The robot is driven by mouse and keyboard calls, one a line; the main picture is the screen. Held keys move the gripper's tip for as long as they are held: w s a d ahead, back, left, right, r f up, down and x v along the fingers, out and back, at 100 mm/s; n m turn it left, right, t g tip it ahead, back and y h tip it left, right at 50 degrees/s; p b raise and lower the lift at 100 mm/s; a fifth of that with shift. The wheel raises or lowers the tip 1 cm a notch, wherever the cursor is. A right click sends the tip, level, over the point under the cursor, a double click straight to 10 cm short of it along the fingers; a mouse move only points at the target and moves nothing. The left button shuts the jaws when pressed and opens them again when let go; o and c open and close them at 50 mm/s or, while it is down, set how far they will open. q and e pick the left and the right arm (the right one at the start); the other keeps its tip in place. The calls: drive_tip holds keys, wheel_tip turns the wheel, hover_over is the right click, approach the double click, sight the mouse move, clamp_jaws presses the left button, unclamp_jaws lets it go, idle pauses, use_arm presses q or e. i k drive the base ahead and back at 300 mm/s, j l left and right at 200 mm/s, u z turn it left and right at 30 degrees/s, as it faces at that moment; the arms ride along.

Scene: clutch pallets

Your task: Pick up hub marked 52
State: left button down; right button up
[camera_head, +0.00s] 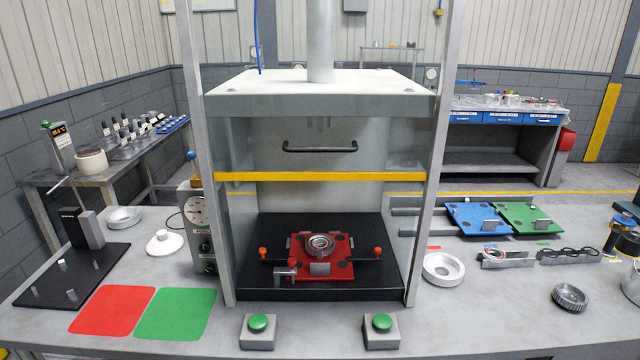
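No marking "52" is readable in this view, so I cannot tell which part is that hub. A round metal part (320,243) sits on the red pallet (341,270) inside the press. A pale metal ring (443,268) lies on the table right of the press. A dark toothed round part (569,297) lies further right. Another metal ring (123,219) lies at the left, near a white conical part (164,243). Neither of my grippers is in view.
The press (318,95) stands mid-table with a yellow bar (318,177) across its front. Two green buttons (258,323) (381,322) stand before it. Red (112,310) and green (175,314) mats lie left. Blue (478,218) and green (528,217) pallets sit right.

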sight(329, 250)
drive_tip(key=i+l, duration=0.6)
drive_tip(key=i, duration=0.15)
drive_tip(key=z, duration=0.05)
